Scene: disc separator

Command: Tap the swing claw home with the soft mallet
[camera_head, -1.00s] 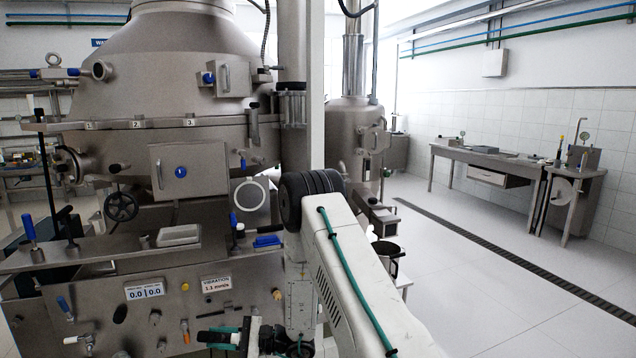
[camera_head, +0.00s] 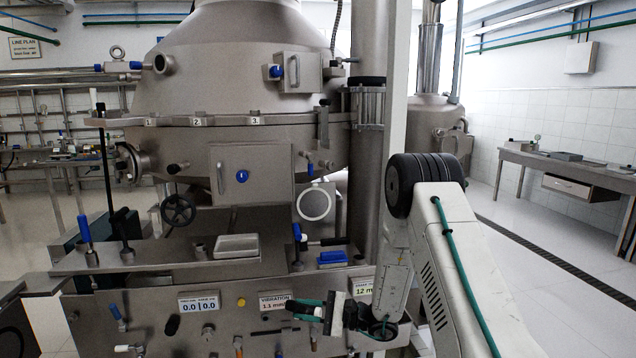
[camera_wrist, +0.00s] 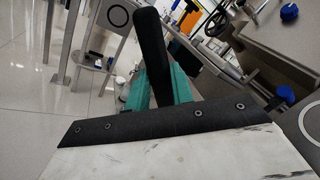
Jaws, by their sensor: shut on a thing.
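My gripper (camera_head: 302,310), with teal fingers, is low in the head view, in front of the machine's lower panel. In the wrist view its fingers (camera_wrist: 160,90) are shut on a black rod-like handle (camera_wrist: 150,45), which I take for the mallet's. The mallet's head cannot be made out in either view. The separator (camera_head: 225,80) fills the middle of the head view. Its rim carries labels 1, 2 and 3. An upright metal piece (camera_head: 323,123) at the rim, right of label 3, may be the swing claw; whether it is seated cannot be told.
A steel shelf (camera_head: 150,262) juts from the machine, with a tray (camera_head: 237,246), a blue block (camera_head: 332,258) and upright levers on it. A handwheel (camera_head: 178,210) and a column (camera_head: 368,170) are nearby. Open floor lies to the right, before a bench (camera_head: 570,170).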

